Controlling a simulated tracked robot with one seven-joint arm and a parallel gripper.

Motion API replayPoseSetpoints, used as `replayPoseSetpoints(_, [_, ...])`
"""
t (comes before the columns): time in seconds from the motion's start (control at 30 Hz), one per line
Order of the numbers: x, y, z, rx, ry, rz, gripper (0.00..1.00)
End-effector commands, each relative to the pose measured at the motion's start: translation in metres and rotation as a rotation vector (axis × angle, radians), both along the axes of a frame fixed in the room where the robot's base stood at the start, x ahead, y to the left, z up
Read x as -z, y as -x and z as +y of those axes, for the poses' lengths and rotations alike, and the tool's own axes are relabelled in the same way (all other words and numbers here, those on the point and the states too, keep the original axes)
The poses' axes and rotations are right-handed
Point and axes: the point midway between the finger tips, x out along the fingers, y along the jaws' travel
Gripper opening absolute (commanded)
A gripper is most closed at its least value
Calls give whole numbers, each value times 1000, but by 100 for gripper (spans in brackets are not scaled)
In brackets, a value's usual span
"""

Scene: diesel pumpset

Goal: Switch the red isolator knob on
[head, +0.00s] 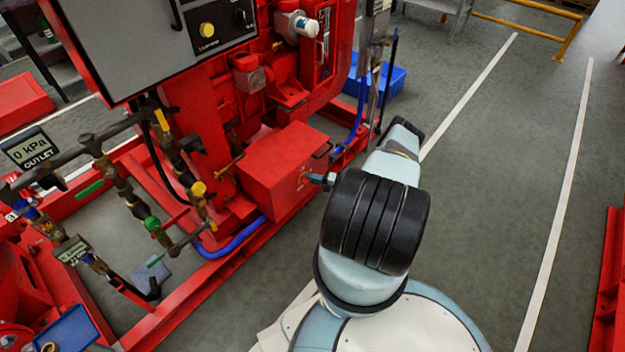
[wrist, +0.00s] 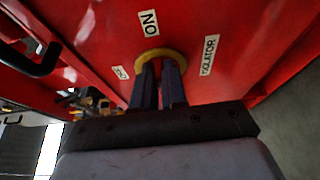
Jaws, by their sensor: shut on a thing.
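The red isolator box (head: 280,165) stands low on the pumpset frame in the head view. In the wrist view its red face (wrist: 100,30) carries an ON label (wrist: 149,23), an ISOLATOR label (wrist: 209,55) and a small label at the left, likely OFF (wrist: 120,73). A yellow ring (wrist: 162,53) lies between these labels. My gripper (wrist: 159,70) has its two dark fingers close together in front of the ring, shut on the knob. The fingers hide the knob, so its angle cannot be told. In the head view my gripper (head: 314,179) reaches the box's right face.
A black handle (wrist: 38,62) sticks out at the left in the wrist view. Pipes and valves (head: 130,190) stand left of the box, below a grey control panel (head: 150,40). A blue crate (head: 385,85) stands behind.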

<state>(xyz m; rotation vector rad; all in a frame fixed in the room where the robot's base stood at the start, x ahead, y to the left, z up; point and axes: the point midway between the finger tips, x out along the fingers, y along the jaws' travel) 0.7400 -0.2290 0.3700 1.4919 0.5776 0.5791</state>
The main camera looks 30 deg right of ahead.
Motion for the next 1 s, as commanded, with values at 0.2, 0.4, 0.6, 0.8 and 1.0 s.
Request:
replayPoseSetpoints(0.2, [2,1,0,0,-12,7,0])
replayPoseSetpoints(0.4, [2,1,1,-1,-14,9,0])
replayPoseSetpoints(0.6, [3,2,2,-2,-15,9,24])
replayPoseSetpoints(0.8, [2,1,2,-2,-15,8,38])
replayPoseSetpoints(1.0, [2,2,1,-2,-14,7,38])
